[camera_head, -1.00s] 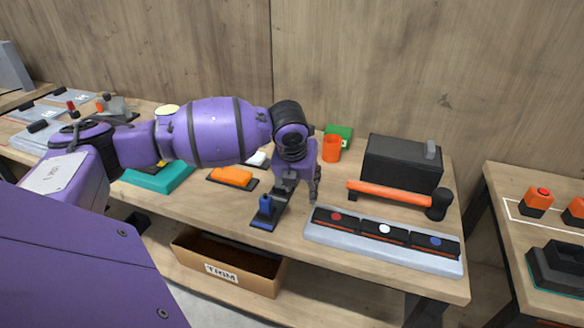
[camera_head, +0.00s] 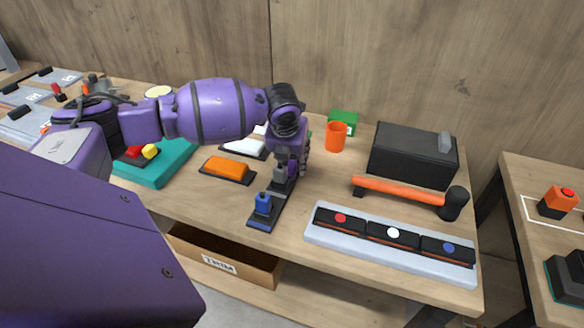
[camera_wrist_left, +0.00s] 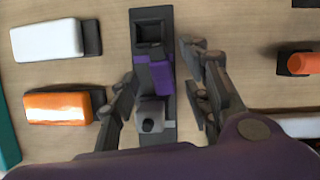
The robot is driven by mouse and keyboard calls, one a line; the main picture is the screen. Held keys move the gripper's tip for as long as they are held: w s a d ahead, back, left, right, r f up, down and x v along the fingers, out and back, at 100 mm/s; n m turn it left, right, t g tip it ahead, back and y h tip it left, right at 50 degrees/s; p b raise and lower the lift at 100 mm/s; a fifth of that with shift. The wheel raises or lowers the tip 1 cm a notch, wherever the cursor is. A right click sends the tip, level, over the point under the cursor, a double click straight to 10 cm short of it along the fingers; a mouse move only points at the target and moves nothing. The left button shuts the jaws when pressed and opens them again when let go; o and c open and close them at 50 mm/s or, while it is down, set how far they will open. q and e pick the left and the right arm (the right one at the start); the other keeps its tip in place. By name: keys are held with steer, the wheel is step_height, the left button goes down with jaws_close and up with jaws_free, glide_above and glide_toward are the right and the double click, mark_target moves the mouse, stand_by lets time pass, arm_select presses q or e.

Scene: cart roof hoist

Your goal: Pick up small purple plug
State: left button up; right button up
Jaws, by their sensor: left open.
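My left gripper (camera_head: 291,168) is open and points down over a long dark holder (camera_head: 262,224) on the table. In the left wrist view its fingers (camera_wrist_left: 160,84) stand on either side of the holder. A small purple plug (camera_wrist_left: 156,75) lies between them, with nothing gripped. A grey plug (camera_wrist_left: 150,115) with a dark knob sits just nearer. The far socket of the holder (camera_wrist_left: 152,32) looks empty. My right gripper is out of view.
An orange block (camera_head: 228,168) and a white block (camera_head: 243,146) lie left of the holder. A grey tray (camera_head: 392,252), an orange-handled hammer (camera_head: 405,190), a black box (camera_head: 412,155) and an orange cup (camera_head: 336,136) are to the right. A teal tray (camera_head: 160,172) is further left.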

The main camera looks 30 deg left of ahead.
mark_target(292, 164)
arm_select(q)
steer(key=shift+x, duration=0.95)
steer(key=shift+r, duration=0.1)
steer(key=c, duration=0.4)
steer(key=shift+w, duration=0.1)
jaws_close()
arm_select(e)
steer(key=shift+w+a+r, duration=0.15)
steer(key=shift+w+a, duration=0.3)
arm_select(q)
steer(key=shift+r, duration=0.1)
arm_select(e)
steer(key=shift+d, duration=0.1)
arm_select(q)
steer(key=shift+r, duration=0.35)
step_height(292, 164, up, 9)
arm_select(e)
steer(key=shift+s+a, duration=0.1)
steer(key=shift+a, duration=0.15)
